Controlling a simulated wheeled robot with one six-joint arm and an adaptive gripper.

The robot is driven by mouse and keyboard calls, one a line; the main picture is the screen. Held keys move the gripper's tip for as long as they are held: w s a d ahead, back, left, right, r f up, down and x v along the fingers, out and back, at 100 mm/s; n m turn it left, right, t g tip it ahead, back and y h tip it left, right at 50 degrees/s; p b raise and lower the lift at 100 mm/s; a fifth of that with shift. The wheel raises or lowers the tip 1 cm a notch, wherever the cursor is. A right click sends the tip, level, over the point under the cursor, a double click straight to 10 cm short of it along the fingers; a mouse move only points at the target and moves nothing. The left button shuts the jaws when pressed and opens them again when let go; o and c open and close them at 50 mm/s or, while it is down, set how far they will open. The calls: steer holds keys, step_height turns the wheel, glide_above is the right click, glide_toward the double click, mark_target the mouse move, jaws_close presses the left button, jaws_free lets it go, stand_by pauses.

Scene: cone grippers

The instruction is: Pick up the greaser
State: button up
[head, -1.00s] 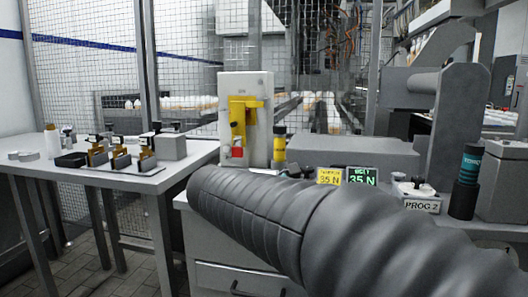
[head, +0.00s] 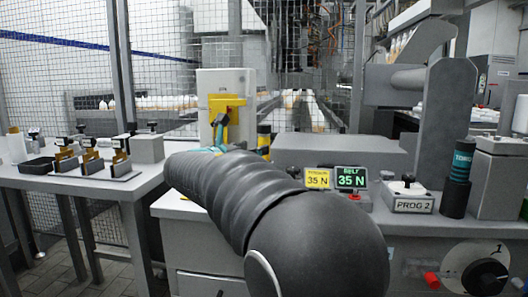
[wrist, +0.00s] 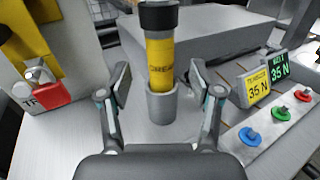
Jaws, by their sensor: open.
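The greaser is a yellow cylinder (wrist: 160,62) with a black cap and dark lettering. It stands upright in a short grey round holder (wrist: 170,104) in the wrist view. Its top also shows in the head view (head: 264,138), just right of the yellow-and-white station. My gripper (wrist: 161,86) is open, with one finger to the left and one to the right of the greaser. The fingers look apart from it and the greaser appears a little ahead of them. In the head view my gripper (head: 219,135) is partly hidden behind my arm.
A red padlock-like block (wrist: 52,95) on the white station (wrist: 78,35) is close on the left. Two 35 N displays (wrist: 257,84) and blue, green and red buttons (wrist: 280,113) are on the right. A grey housing (head: 335,152) stands behind.

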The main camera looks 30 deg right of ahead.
mark_target(261, 144)
steer(key=shift+x, duration=2.9)
steer(key=shift+r, duration=0.2)
jaws_close()
